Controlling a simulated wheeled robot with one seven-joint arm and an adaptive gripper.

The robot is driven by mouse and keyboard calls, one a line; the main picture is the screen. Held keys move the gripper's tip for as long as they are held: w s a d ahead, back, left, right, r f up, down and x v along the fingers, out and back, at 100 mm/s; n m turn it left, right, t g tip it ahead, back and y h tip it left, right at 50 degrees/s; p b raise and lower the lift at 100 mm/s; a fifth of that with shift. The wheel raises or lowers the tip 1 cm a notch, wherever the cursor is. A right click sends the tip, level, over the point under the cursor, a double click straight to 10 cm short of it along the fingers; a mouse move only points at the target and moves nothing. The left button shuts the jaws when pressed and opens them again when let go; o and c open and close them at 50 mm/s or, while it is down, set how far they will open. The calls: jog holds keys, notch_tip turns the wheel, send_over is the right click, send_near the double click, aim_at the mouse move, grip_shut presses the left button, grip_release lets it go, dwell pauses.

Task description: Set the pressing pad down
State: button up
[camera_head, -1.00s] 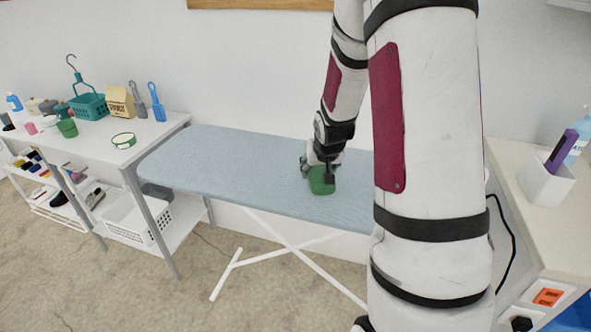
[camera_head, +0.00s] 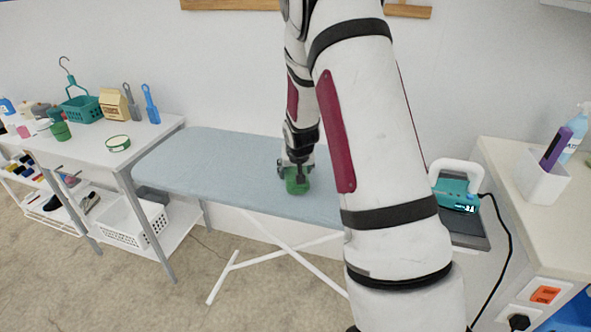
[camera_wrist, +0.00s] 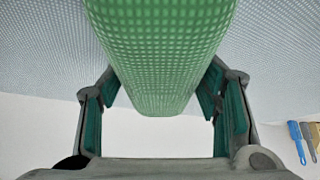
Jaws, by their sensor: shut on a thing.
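The pressing pad (camera_head: 296,182) is green with a dotted texture. In the head view it is at the ironing board's (camera_head: 212,168) surface, right of the board's middle. My gripper (camera_head: 294,166) is above the pad and shut on it. In the wrist view the pad (camera_wrist: 165,60) fills the upper middle, between the two green-lined fingers of my gripper (camera_wrist: 160,105). The pad looks very close to the blue-grey board cover or on it; I cannot tell if it touches.
A teal iron (camera_head: 455,190) stands at the board's right end, with a black cord. A counter (camera_head: 510,170) with a white holder is at right. The board's left half is clear.

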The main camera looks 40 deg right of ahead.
jog(key=shift+f, duration=0.2)
jog(key=o, duration=1.4)
jog(key=shift+r, duration=0.1)
